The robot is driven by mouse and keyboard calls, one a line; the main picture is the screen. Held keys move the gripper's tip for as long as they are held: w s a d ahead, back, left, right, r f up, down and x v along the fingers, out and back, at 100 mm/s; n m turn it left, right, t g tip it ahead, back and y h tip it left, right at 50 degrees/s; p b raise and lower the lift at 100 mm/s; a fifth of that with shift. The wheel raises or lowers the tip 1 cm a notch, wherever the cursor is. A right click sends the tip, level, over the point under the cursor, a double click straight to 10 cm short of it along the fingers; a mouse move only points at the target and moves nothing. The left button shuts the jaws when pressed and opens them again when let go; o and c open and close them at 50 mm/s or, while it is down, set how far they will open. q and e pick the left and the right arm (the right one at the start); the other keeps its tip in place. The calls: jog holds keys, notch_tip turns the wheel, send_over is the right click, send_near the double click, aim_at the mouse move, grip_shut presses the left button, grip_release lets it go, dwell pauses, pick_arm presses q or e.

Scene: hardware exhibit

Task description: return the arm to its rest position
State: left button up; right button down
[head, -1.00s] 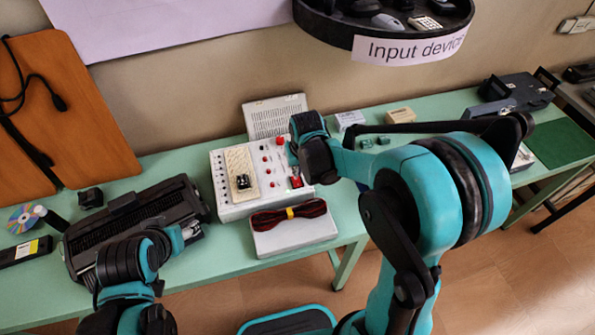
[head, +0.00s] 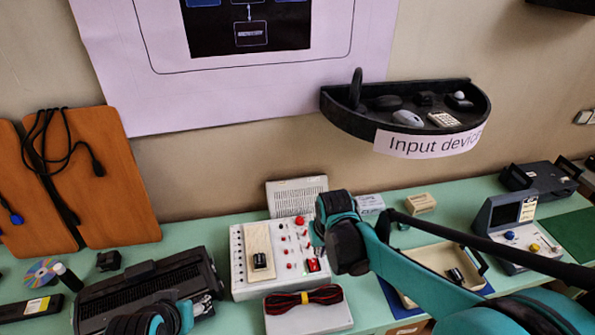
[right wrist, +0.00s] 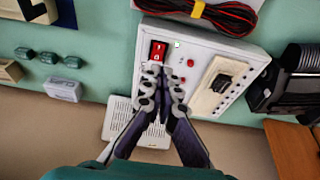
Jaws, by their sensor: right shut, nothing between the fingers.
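My right arm comes in from the lower right of the head view. Its wrist is beside the white control box (head: 240,262), and the right gripper (head: 316,240) is mostly hidden by the wrist. In the right wrist view the right gripper (right wrist: 163,70) is shut and empty. Its fingertips are close to the lit red rocker switch (right wrist: 157,50) on the box; I cannot tell if they touch it. The switch also shows in the head view (head: 313,265). My left arm's black and teal wrist is at the bottom left; its fingers cannot be made out.
A red and black cable bundle (head: 304,298) lies on a white case in front of the box. A black printer-like device (head: 150,285) is to the left. A beige tray (head: 430,252) and a small monitor unit (head: 508,225) are to the right. A shelf (head: 345,115) juts from the wall.

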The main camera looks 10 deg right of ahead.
jog(key=s+d+t+b, duration=0.2)
jog(key=s+t+b, duration=0.2)
jog(key=s, duration=0.9)
jog(key=shift+s+d+r+b, duration=0.25)
jog(key=shift+d+r+b, duration=0.2)
jog(key=shift+b, duration=0.35)
jog(key=shift+w+m, duration=0.1)
jog(key=shift+m, duration=0.2)
